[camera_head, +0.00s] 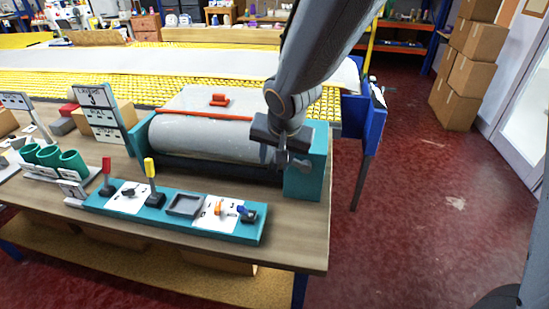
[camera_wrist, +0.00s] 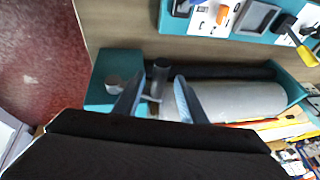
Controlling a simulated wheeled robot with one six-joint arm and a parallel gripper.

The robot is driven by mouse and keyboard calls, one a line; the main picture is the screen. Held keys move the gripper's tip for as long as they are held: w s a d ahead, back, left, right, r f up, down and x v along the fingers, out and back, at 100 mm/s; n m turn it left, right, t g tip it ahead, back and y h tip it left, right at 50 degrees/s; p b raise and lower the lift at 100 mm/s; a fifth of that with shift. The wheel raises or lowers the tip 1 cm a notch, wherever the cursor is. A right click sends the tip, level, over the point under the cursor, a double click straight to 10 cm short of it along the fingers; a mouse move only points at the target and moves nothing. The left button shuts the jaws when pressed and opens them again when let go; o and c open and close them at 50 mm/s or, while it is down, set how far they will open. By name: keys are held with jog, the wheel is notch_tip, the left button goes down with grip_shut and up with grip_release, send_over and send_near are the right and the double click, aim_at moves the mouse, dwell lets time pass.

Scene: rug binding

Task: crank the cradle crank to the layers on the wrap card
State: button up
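The cradle (camera_head: 315,178) is a teal-ended stand holding a grey roll (camera_head: 205,138). Its crank has a dark grey upright handle (camera_wrist: 160,70), seen in the wrist view beside a round grey hub (camera_wrist: 113,86) on the teal end block. My gripper (camera_wrist: 159,78) is open, with its two fingers on either side of the crank handle and a visible gap at each side. In the head view my gripper (camera_head: 288,155) is at the cradle's right end and partly hides the crank. The wrap card (camera_head: 97,97) stands left of the cradle and appears to read layers 3.
In front of the cradle, a teal panel (camera_head: 150,212) carries a red lever (camera_head: 106,170), a yellow lever (camera_head: 150,168) and small switches. Green cups (camera_head: 72,162) stand at left. The table's right edge is close to the cradle; open red floor (camera_head: 430,220) lies beyond.

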jog(key=v, duration=0.8)
jog(key=shift+w+f, duration=0.1)
dwell(1.8)
jog(key=s+d+f+g, duration=0.1)
jog(key=s+d+f, duration=0.2)
jog(key=d, duration=0.3)
jog(key=s+d+f+n+g+h, duration=0.1)
jog(key=s+d+f, duration=0.2)
jog(key=d, duration=0.4)
jog(key=s+d+f+n+g, duration=0.1)
jog(key=s+d+f, duration=0.2)
jog(key=s+d, duration=0.2)
jog(key=shift+d+f, duration=0.25)
jog(key=shift+d, duration=0.65)
jog(key=shift+w+g, duration=0.3)
